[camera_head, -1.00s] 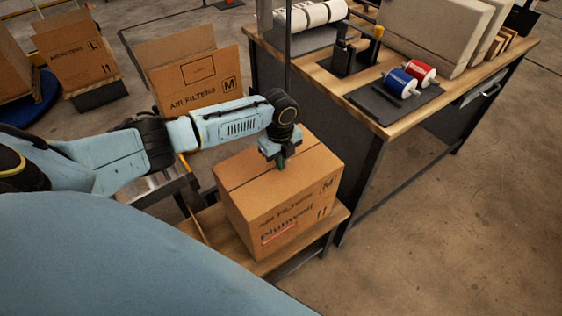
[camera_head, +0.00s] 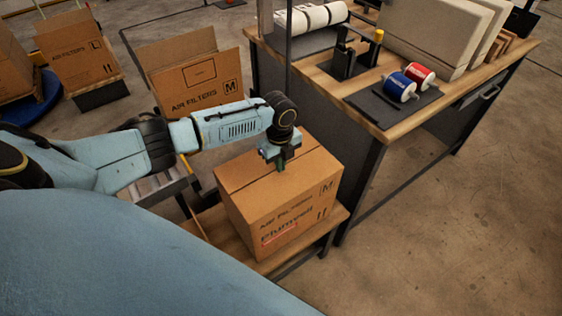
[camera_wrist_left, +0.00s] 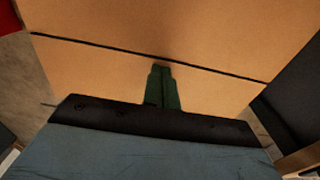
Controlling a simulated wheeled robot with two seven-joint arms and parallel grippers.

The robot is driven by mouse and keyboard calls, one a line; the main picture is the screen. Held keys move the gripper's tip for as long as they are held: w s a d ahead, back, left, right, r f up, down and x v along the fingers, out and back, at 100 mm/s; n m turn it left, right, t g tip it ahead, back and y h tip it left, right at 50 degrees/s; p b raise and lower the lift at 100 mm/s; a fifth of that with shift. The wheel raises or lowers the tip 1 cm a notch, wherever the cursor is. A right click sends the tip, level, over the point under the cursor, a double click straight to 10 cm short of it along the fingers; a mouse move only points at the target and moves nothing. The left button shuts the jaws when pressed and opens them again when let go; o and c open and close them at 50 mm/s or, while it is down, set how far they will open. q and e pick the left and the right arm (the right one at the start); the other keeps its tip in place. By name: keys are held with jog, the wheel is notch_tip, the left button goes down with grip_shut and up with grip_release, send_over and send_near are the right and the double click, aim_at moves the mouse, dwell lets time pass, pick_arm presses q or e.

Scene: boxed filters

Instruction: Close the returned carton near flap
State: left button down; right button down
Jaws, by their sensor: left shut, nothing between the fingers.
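The returned carton (camera_head: 280,212) is a brown box marked AIR FILTERS and M, standing on a low wooden stand. Its top flaps lie flat and meet at a dark seam. My left gripper (camera_head: 280,165) is shut and empty, pointing down at the carton's top close to the seam. In the left wrist view the shut fingers (camera_wrist_left: 161,88) are over the near flap (camera_wrist_left: 100,75), just short of the seam. I cannot tell whether the fingertips touch the cardboard. My right gripper is not in view.
A workbench (camera_head: 400,125) with a red spool (camera_head: 420,73), a blue spool (camera_head: 400,85) and white rolls (camera_head: 318,14) stands to the right of the carton. The floor at right is clear.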

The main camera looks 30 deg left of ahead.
pick_arm(q)
notch_tip(320, 180, up, 4)
jog(key=p, duration=0.4)
jog(key=shift+f, duration=0.2)
notch_tip(320, 180, up, 10)
jog(key=s+d+f+n+t+h, duration=0.1)
jog(key=s+d+f+n, duration=0.2)
jog(key=s+d, duration=0.35)
jog(key=s+d+f+n+h, duration=0.1)
jog(key=s+d+f+n, duration=0.2)
jog(key=s+d, duration=0.3)
jog(key=s+a+r+n+t+y, duration=0.1)
jog(key=s+a+r+n, duration=0.1)
jog(key=s+n, duration=0.5)
jog(key=s+a+r+n+t+y, duration=0.1)
jog(key=s+a+n+t, duration=0.1)
jog(key=s+n, duration=0.45)
notch_tip(320, 180, down, 27)
jog(key=s+g+b, duration=0.1)
jog(key=g+b, duration=0.1)
jog(key=b, duration=0.1)
jog(key=s+a+f+b, duration=0.1)
jog(key=s+f, duration=0.7)
jog(key=f, duration=0.1)
jog(key=s+a+f+b, duration=0.2)
jog(key=s+f, duration=0.7)
jog(key=f, duration=0.1)
jog(key=shift+a+g, duration=0.3)
jog(key=shift+g, duration=0.1)
jog(key=shift+n, duration=0.25)
